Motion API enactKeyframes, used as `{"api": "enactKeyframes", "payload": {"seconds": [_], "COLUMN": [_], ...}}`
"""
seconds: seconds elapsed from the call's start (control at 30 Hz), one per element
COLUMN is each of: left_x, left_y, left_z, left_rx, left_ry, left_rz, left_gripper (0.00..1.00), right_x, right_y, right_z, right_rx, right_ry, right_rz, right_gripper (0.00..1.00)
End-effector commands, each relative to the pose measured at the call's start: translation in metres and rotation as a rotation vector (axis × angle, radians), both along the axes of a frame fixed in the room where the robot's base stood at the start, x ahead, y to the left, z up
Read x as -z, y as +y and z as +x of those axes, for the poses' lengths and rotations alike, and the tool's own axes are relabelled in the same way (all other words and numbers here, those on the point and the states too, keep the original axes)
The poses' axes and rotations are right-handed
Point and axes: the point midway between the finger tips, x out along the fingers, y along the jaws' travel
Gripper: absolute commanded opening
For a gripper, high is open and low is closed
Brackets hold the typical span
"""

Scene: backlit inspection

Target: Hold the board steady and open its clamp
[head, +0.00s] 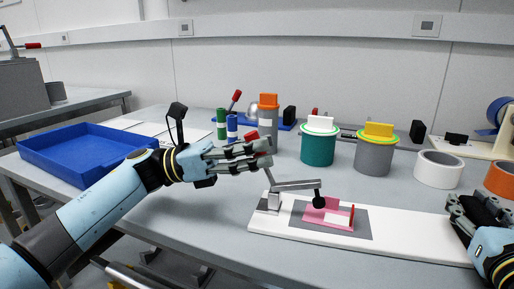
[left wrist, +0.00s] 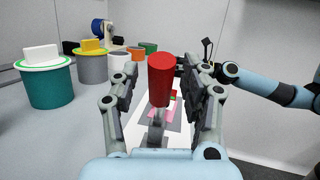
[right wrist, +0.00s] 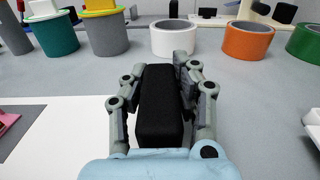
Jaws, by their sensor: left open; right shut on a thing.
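The white board (head: 410,237) lies on the grey table. Its metal clamp (head: 296,185) stands at its left end, with the black tip (head: 319,201) down on a pink piece (head: 314,216) over a grey patch. The clamp's red handle (left wrist: 160,80) points up between the fingers of my left gripper (left wrist: 158,85), which is open around it. In the head view my left gripper (head: 267,153) mostly hides the handle. My right gripper (head: 470,204) is shut on a black block (right wrist: 158,105) at the board's right end. The block's base is hidden.
Behind the board stand a teal tub (head: 318,149), a grey tub (head: 373,158) and a white tape roll (head: 438,170). An orange-topped grey cylinder (head: 268,122) stands behind my left gripper. A blue tray (head: 75,160) lies at left. The table in front of the clamp is clear.

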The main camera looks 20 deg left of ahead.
Motion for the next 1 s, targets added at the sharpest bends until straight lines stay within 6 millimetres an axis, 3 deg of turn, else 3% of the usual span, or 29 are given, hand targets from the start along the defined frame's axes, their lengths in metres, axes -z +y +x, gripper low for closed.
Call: {"api": "enactKeyframes", "payload": {"seconds": [0.17,0.63,0.8,1.0], "left_x": [0.004,0.027,0.03,0.03], "left_y": [0.01,0.097,0.11,0.112], "left_z": [-0.003,-0.031,-0.035,-0.036], "left_rx": [0.0,-0.001,-0.001,0.0], "left_ry": [0.002,0.003,0.0,0.0], "left_rz": [0.004,0.001,0.0,-0.001], "left_gripper": [0.46,0.46,0.46,0.46], "right_x": [0.006,0.006,0.006,0.006], "right_y": [0.001,0.001,0.001,0.001], "right_z": [-0.001,-0.001,-0.001,-0.001], "right_rx": [-0.004,-0.004,-0.004,-0.004], "right_ry": [0.013,0.013,0.013,0.013], "right_rz": [-0.002,-0.002,-0.002,-0.002], "right_gripper": [0.0,0.0,0.0,0.0]}}
